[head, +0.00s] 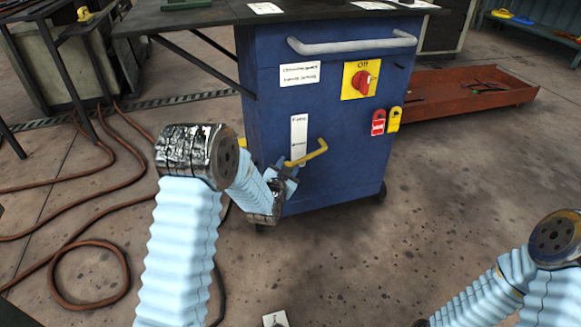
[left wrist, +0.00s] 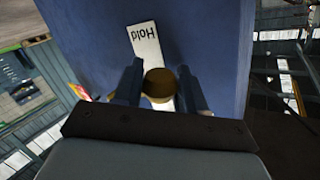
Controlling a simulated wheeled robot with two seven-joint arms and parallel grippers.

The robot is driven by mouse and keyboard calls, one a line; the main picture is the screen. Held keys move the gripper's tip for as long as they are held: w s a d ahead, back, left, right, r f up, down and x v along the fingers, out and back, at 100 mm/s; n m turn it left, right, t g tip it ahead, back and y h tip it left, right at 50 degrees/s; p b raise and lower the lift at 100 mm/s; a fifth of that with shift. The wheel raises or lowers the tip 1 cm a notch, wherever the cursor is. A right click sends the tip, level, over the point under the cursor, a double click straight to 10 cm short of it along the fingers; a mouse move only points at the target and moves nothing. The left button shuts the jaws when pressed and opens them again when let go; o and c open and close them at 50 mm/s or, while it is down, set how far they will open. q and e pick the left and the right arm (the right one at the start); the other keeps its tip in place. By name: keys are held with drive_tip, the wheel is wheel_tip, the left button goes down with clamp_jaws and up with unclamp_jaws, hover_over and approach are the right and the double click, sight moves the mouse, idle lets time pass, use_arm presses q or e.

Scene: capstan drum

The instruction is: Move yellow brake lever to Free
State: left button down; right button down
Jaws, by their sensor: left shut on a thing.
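The yellow brake lever (head: 308,154) sticks out from the front of the blue cabinet (head: 335,180), its bent arm angled up to the right. A white label plate (head: 299,133) stands on the cabinet just behind it. My left gripper (head: 287,172) is shut on the lever near its lower left end. In the left wrist view the lever (left wrist: 158,84) shows end-on as a dull yellow round piece between the two dark blue fingers. The label's word "Hold" (left wrist: 145,42) reads upside down there. My right gripper is out of view; only part of that arm shows at lower right.
Above the lever are a grey rail handle (head: 352,46) and a red rotary switch (head: 364,83) marked Off. Red and yellow tags (head: 386,120) hang right of it. A red tray (head: 460,92) lies behind right. Brown hoses (head: 92,245) cover the floor left. The front floor is mostly clear.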

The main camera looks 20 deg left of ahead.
sight(292, 134)
use_arm(q)
wheel_tip(292, 134, up, 9)
drive_tip(key=m+g+y+p, duration=0.2)
drive_tip(key=m+g+p, duration=0.1)
drive_tip(key=p, duration=0.8)
drive_tip(key=shift+s+a+m, duration=0.1)
drive_tip(key=shift+m, duration=0.5)
drive_tip(key=r+p, duration=0.1)
drive_tip(key=p, duration=0.1)
drive_tip(key=r+m+g+y+p, duration=0.1)
drive_tip(key=p, duration=0.1)
drive_tip(key=d+p, duration=0.1)
drive_tip(key=p, duration=0.1)
drive_tip(key=shift+w+r+m+g+y, duration=0.3)
drive_tip(key=shift+w+r+m+g, duration=0.1)
drive_tip(key=shift+w+d+r+p, duration=0.2)
drive_tip(key=shift+d+p, duration=0.05)
drive_tip(key=shift+p, duration=0.65)
drive_tip(key=shift+m, duration=0.3)
drive_tip(key=c, duration=0.7)
unclamp_jaws()
drive_tip(key=shift+f, duration=0.1)
drive_tip(key=v, duration=1.4)
drive_tip(key=shift+w+d, duration=0.15)
drive_tip(key=shift+d, duration=0.05)
